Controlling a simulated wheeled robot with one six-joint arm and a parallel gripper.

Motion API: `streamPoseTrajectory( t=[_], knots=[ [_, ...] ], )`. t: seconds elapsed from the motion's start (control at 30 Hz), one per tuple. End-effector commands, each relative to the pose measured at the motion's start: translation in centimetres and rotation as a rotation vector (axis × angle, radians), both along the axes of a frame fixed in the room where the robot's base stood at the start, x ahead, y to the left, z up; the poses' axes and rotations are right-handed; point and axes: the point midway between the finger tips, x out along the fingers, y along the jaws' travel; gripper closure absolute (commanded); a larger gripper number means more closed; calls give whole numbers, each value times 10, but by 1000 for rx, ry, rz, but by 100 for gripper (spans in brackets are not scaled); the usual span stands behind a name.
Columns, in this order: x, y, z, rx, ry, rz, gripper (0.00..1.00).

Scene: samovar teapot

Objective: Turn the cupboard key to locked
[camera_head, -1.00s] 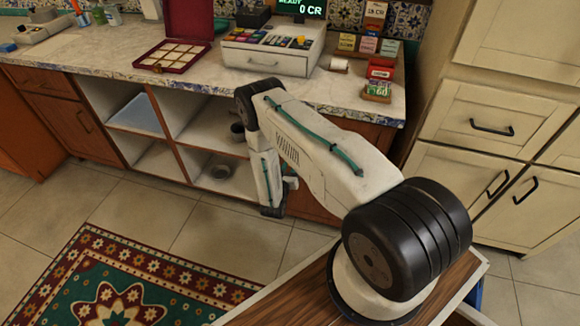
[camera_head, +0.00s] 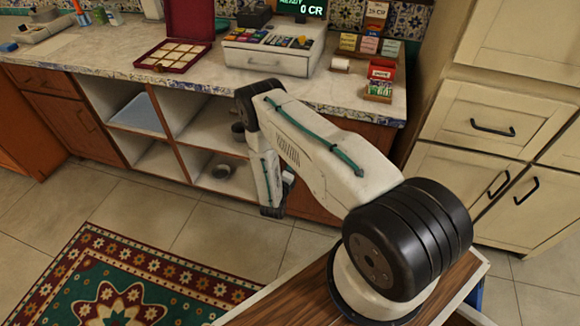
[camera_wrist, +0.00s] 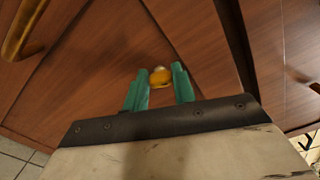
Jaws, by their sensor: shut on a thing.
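In the wrist view, my gripper (camera_wrist: 159,80) has its two green fingers on either side of a small brass-coloured key (camera_wrist: 160,76), shut on it. The key sits at the face of a brown wooden cupboard door (camera_wrist: 110,50). Most of the key is hidden between the fingers, so its angle and whether it is at locked cannot be told. In the head view, my arm reaches down in front of the counter, and it hides the gripper and the key. Part of the brown cupboard front (camera_head: 312,200) shows to the right of the arm.
A brass handle (camera_wrist: 22,28) is at the upper left of the wrist view. In the head view, open shelves (camera_head: 190,130) lie left of the arm, under a counter (camera_head: 100,55) holding a cash register (camera_head: 272,48). A patterned rug (camera_head: 130,275) lies on the floor.

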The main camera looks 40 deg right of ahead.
Motion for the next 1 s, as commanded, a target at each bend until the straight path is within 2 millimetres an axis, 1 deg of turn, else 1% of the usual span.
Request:
streamPoseTrajectory(
  t=[0.2,0.5,0.7,1.0],
  knots=[
    [1,1,-1,-108,139,1,96],
    [1,1,-2,-209,268,2,96],
    [1,1,-2,-239,307,2,96],
    [1,1,-2,-249,319,2,96]
  ],
)
